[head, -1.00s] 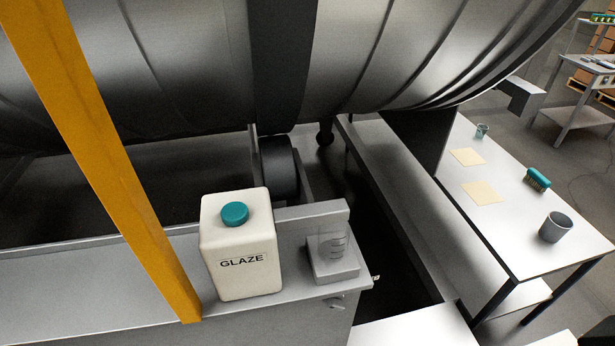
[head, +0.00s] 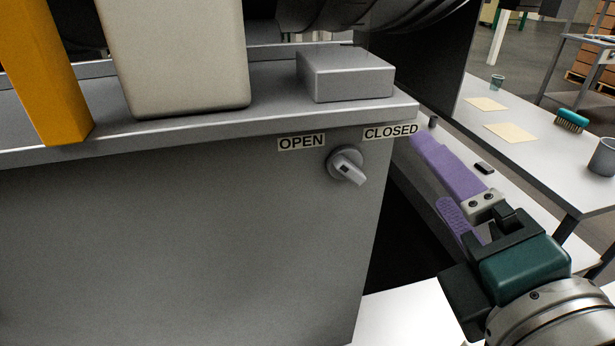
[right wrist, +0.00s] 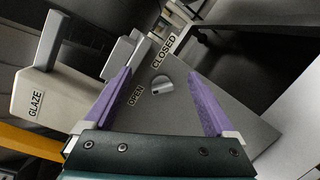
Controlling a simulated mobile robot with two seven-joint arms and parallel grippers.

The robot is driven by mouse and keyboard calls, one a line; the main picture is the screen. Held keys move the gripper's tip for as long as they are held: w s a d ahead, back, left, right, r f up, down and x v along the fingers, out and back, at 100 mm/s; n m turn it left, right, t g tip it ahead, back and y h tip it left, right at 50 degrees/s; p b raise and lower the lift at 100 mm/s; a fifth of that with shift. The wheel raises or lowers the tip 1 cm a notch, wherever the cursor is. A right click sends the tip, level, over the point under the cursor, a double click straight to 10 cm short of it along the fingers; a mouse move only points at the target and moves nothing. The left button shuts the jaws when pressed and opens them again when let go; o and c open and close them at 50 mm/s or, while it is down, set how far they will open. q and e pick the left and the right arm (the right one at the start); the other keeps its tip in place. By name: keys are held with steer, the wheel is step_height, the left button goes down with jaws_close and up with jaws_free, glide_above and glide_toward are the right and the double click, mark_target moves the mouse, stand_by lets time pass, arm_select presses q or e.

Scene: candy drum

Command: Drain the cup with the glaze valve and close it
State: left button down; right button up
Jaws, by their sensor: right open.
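The glaze valve (head: 346,166) is a small grey knob on the front of the grey cabinet. Its handle points to the lower right in the head view. An OPEN label (head: 301,142) is at its upper left and a CLOSED label (head: 391,131) at its upper right. My right gripper (head: 432,174), with purple fingers, is open and empty to the right of the valve. In the right wrist view the valve (right wrist: 162,85) shows between the spread fingers, apart from them. The cup cannot be made out now; its grey block (head: 345,78) shows above the valve. My left gripper is not in view.
The white GLAZE jug (head: 180,60) stands on the cabinet ledge, left of the block. A yellow post (head: 45,75) is at the far left. A side table with a teal brush (head: 571,121) and grey mug (head: 604,158) is at the right. The cabinet front is clear.

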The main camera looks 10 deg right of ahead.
mark_target(351, 176)
steer(key=a+f+n+t+y+b, duration=0.1)
steer(key=a+f+n+y+b, duration=0.25)
steer(key=f+n, duration=0.2)
steer(key=shift+h, duration=0.25)
steer(key=w, duration=0.3)
steer(key=w+p, duration=0.1)
steer(key=w, duration=0.4)
steer(key=shift+w+a, duration=0.35)
steer(key=shift+a, duration=0.05)
steer(key=shift+w, duration=0.7)
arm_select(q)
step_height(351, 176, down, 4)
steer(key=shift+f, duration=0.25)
arm_select(e)
steer(key=c, duration=1.4)
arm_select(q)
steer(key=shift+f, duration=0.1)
arm_select(e)
steer(key=shift+m, duration=0.25)
